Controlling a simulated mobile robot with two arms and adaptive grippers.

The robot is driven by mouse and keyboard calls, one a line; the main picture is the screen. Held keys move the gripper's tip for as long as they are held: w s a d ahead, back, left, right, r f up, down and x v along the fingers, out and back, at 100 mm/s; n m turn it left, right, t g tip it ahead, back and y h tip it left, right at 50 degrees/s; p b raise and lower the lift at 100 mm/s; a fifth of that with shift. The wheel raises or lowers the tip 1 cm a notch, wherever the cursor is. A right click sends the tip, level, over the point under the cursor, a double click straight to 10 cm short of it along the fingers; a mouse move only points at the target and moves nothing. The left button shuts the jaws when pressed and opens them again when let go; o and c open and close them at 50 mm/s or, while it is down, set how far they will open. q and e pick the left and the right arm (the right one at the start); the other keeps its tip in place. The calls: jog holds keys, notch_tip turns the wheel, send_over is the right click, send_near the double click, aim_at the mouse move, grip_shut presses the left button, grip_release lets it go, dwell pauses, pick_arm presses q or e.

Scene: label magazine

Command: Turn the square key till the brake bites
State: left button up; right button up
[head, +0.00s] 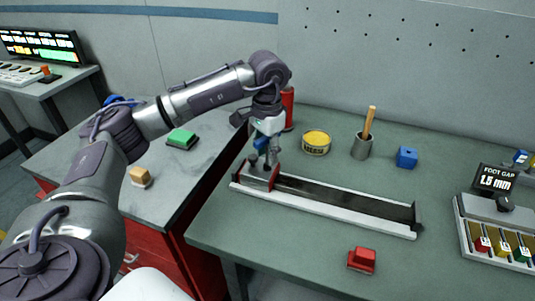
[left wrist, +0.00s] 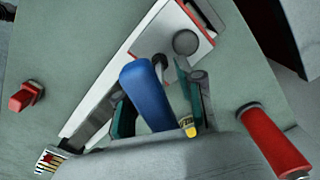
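My left gripper (head: 268,128) is above the left end of the label magazine (head: 325,206), a long tray with pale rails and a dark channel. In the left wrist view its fingers (left wrist: 157,100) stand on both sides of a blue handle (left wrist: 146,92), which I take to be the square key; they look closed on it. The handle tilts, and its lower end is hidden. A red-edged plate (left wrist: 181,18) with a round grey knob (left wrist: 186,42) and a small dark post (left wrist: 160,62) lies close beyond it. I cannot tell whether the key sits on the post. My right gripper is out of view.
A red cylinder (head: 288,108) stands just behind the gripper. Behind the magazine are a yellow-topped tin (head: 316,142), a grey cup (head: 361,148) with a wooden handle and a blue block (head: 407,157). A red block (head: 362,260) is in front; a display unit (head: 495,181) is at right.

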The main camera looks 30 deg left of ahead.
pick_arm(q)
notch_tip(320, 180, up, 11)
jog(key=shift+d+r, duration=0.1)
jog(key=shift+d, duration=0.05)
